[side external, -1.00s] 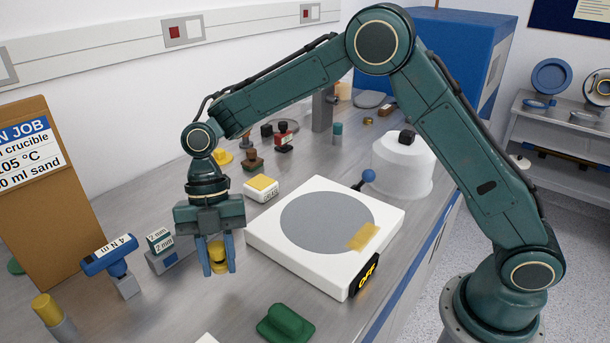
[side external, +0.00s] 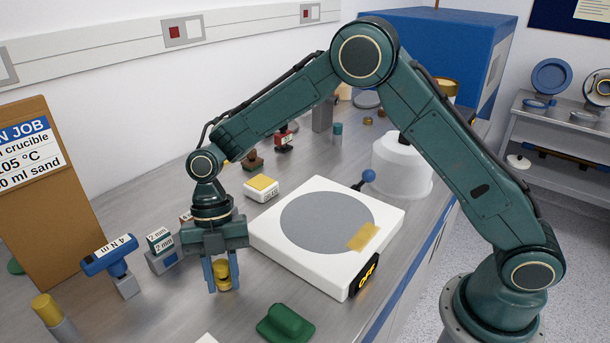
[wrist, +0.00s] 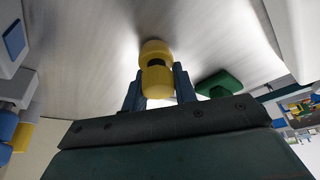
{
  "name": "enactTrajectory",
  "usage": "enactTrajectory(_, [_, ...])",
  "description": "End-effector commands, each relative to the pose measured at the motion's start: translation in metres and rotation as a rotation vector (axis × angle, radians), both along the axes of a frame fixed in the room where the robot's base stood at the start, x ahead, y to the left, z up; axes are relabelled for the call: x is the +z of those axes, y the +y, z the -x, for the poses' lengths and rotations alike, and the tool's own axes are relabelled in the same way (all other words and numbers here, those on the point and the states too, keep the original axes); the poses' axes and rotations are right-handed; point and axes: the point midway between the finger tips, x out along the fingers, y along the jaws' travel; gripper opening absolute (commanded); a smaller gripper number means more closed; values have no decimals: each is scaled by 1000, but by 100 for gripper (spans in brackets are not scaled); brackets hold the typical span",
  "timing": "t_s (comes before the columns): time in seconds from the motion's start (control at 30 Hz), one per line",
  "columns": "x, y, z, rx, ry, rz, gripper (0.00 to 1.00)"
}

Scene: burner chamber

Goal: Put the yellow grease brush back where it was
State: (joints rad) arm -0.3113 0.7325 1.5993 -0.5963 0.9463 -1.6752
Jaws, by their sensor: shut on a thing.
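The yellow grease brush (side external: 223,271) is a short yellow piece with a dark band around its middle. My gripper (side external: 223,286) points straight down and is shut on it, with one finger on each side. The wrist view also shows the brush (wrist: 157,83) between the fingertips (wrist: 158,92), its far end sticking out beyond them. The brush is low over the grey bench, left of the white hotplate (side external: 265,237). I cannot tell whether it touches the bench. Its upper part is partly hidden by the gripper.
A green block-like item (side external: 285,324) lies in front of the hotplate. To the left stand a blue 4 N m tool (side external: 108,256), small 2 mm blocks (side external: 161,244) and a yellow-topped cylinder (side external: 47,309). The bench between these and my gripper is clear.

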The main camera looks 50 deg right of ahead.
Motion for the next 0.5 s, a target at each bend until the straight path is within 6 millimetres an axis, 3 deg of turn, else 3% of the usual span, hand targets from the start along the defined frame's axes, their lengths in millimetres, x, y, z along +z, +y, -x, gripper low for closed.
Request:
enactTrajectory(0.13, [-3, 0, 0, -1, 0, 0, 3])
enactTrajectory(0.17, [-3, 0, 0, -1, 0, 0, 32])
enactTrajectory(0.27, [-3, 0, 0, -1, 0, 0, 50])
enactTrajectory(0.5, [-3, 0, 0, -1, 0, 0, 50])
